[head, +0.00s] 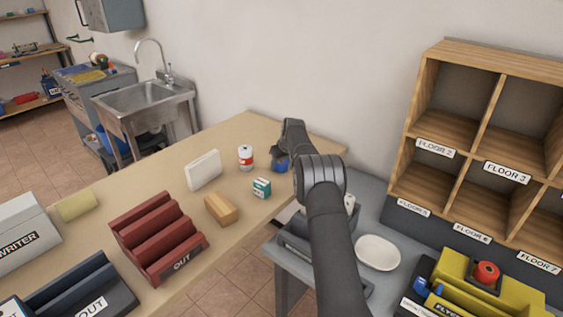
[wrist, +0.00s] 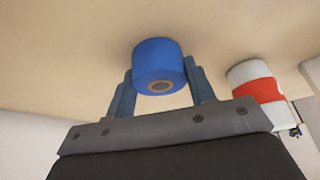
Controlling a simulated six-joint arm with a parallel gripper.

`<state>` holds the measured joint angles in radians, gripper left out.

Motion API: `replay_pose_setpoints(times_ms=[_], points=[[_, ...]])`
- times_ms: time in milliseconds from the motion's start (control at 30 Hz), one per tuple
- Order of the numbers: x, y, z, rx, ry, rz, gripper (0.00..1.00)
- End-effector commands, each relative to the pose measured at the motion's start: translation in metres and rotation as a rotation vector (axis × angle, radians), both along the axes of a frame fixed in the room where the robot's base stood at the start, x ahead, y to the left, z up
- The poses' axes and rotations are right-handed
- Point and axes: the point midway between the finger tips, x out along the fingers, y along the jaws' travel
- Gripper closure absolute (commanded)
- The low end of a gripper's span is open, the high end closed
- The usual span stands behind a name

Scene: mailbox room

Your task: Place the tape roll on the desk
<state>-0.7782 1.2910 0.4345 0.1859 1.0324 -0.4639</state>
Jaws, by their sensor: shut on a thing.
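The blue tape roll (wrist: 158,62) is held between the two fingers of my gripper (wrist: 160,85) in the wrist view. In the head view the tape roll (head: 279,162) shows as a small blue patch beside my gripper (head: 284,158), partly hidden by my arm. The wooden desk (head: 140,195) lies under it, and my gripper is over the desk's right part. I cannot tell whether the roll touches the desk top. A white bottle with a red band (head: 245,158) stands just left of the roll; it also shows in the wrist view (wrist: 256,82).
On the desk are a white box (head: 203,170), a green-and-white box (head: 262,187), a tan block (head: 221,208) and a red OUT tray (head: 158,235). A grey table with a white dish (head: 377,252) and wooden FLOOR shelves (head: 490,130) stand to the right. The desk's far edge is clear.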

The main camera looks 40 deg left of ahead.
Motion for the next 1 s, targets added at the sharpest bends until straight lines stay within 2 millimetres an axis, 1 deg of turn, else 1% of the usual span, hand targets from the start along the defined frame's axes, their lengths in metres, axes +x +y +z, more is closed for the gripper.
replay_pose_setpoints(times_ms=[33, 100, 133, 400, 533, 633, 767, 1000], points=[[0.0, 0.0, 0.0, 0.0, 0.0, 0.0, 0.45], [0.0, 0.0, 0.0, 0.0, 0.0, 0.0, 0.31], [0.0, 0.0, 0.0, 0.0, 0.0, 0.0, 0.29], [0.0, 0.0, 0.001, 0.0, 0.0, 0.0, 0.29], [-0.001, -0.002, 0.008, 0.001, 0.0, 0.0, 0.29], [-0.003, -0.007, 0.019, 0.002, -0.001, 0.0, 0.29], [-0.008, -0.014, 0.04, 0.002, -0.001, 0.001, 0.29], [-0.018, -0.032, 0.086, 0.001, -0.002, 0.001, 0.29]])
